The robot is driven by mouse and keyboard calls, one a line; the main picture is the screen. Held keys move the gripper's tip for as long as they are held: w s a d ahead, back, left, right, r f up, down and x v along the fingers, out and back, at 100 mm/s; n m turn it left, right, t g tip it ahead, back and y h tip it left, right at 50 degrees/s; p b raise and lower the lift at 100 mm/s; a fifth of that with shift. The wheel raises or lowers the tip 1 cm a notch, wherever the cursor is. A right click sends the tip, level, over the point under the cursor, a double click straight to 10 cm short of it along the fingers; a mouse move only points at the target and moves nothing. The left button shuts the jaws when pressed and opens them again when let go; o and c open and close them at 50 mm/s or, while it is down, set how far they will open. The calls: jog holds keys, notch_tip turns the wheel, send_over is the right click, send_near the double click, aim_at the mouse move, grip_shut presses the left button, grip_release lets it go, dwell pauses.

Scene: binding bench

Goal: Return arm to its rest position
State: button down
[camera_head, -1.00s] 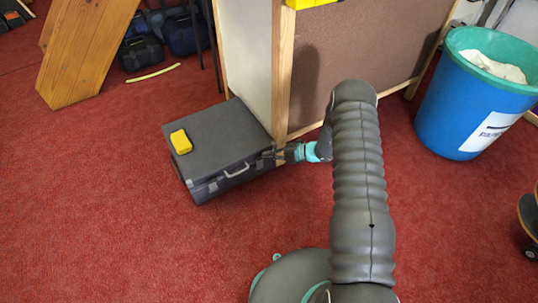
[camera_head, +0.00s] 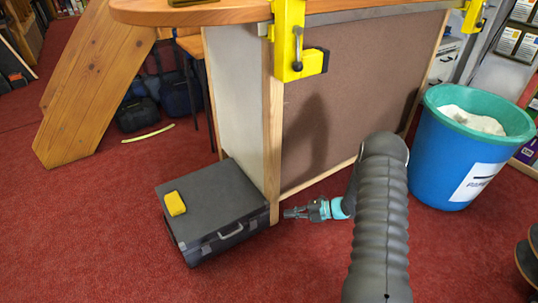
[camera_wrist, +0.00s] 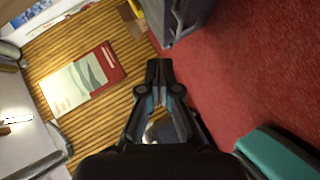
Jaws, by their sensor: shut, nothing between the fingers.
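My gripper (camera_head: 287,213) is at the end of my grey arm, low beside the bench's front corner post, just right of the dark case. Its fingers are together and empty, pointing left toward the post and case. In the wrist view the closed fingers (camera_wrist: 159,68) point up the picture, with nothing between them. My arm reaches forward from the bottom right of the head view and hides part of the bench's brown panel.
A dark case (camera_head: 222,193) stands on the red carpet with a yellow block (camera_head: 175,203) on its lid. The bench (camera_head: 350,100) carries a yellow clamp (camera_head: 287,40). A blue bin (camera_head: 450,160) stands right of my arm. Carpet at front left is clear.

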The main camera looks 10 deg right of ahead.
jog(key=s+f+n+g+h, duration=0.1)
jog(key=s+f+n+g, duration=0.2)
jog(key=s+n, duration=0.6)
jog(key=s+r+n+g+h, duration=0.35)
jog(key=r+n, duration=0.45)
jog(key=n, duration=0.5)
jog(key=s+r+n+t+h, duration=0.3)
jog(key=s+r+n, duration=0.3)
jog(key=r, duration=0.6)
jog(key=s+r+n+t+h, duration=0.2)
jog(key=s+r+n, duration=0.5)
jog(key=r, duration=0.5)
jog(key=s+d+r+n+t+h, duration=0.1)
jog(key=s+r+n+t+h, duration=0.2)
jog(key=s+r+n, duration=0.4)
jog(key=shift+r+n+t+h, duration=0.35)
jog(key=shift+r+n+h, duration=0.2)
jog(key=shift+r, duration=2.25)
